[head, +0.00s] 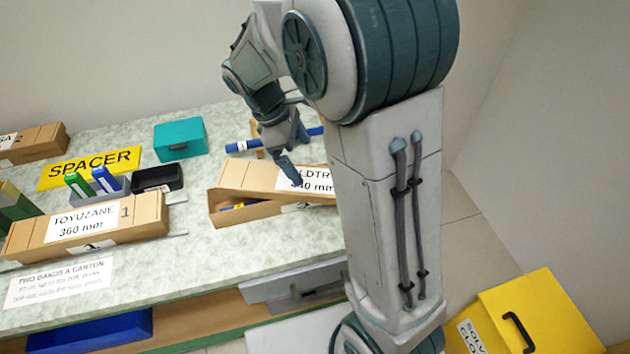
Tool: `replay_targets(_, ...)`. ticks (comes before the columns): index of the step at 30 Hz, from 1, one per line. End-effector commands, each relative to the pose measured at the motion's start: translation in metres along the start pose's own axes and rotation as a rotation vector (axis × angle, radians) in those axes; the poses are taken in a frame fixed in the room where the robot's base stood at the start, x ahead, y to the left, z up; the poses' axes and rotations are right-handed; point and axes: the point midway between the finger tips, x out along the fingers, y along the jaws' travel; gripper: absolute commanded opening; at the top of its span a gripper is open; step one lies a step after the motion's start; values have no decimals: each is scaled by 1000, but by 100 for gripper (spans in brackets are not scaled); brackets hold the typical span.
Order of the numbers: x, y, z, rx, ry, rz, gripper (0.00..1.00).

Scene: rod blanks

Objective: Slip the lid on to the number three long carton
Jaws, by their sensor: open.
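A long brown carton (232,216) sits at the right of the bench, partly hidden by my arm. Its lid (250,177) lies over it at a tilt, with a gap along the front where the carton's inside shows. Something blue and yellow shows inside the carton.
A lidded carton (140,216) marked 1 lies at left, another (45,147) marked 2 behind it. A yellow SPACER sign (88,168), teal box (180,139) and black tray (157,178) stand behind. A yellow case (545,315) is on the floor at right.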

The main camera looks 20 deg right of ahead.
Motion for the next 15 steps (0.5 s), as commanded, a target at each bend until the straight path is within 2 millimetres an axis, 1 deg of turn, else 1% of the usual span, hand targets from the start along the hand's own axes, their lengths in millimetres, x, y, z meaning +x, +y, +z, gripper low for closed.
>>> replay_targets(1,10,0,0,0,-2,-3,100)
replay_targets(3,19,0,0,0,-1,-2,100)
replay_targets(10,36,0,-1,1,0,-2,100)
replay_targets(15,61,-1,-4,0,-2,-3,100)
